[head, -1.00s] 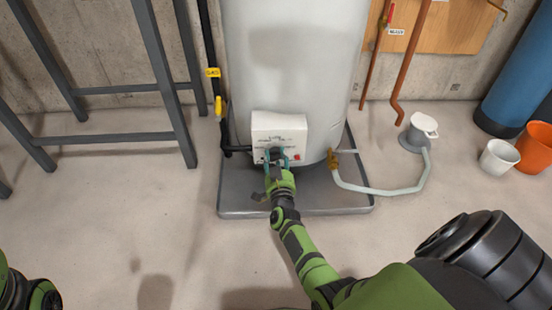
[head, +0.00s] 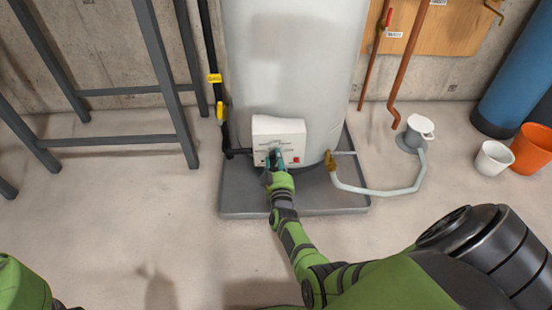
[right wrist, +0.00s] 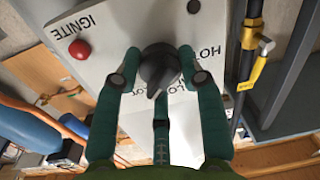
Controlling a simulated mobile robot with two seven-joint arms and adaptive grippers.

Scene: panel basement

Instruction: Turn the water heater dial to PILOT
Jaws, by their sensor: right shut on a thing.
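The white water heater control box (head: 278,133) is on the lower front of the tall grey tank (head: 293,60). In the right wrist view its panel (right wrist: 110,50) carries a black dial (right wrist: 160,68), a red button (right wrist: 79,49) and the word IGNITE. My right gripper (right wrist: 158,62) is shut on the dial, with green fingers on both sides of it. The dial's pointer aims toward the bottom of that view. Nearby lettering is partly hidden by the fingers, so I cannot read the setting. In the head view the right gripper (head: 276,161) covers the dial. My left gripper is out of view.
The tank stands in a grey drain pan (head: 320,200). A black gas pipe with a yellow valve (head: 221,110) runs left of it, beside a grey metal frame (head: 165,80). A pale hose (head: 380,191) curves right to a white drain cup (head: 420,127). Front floor is open.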

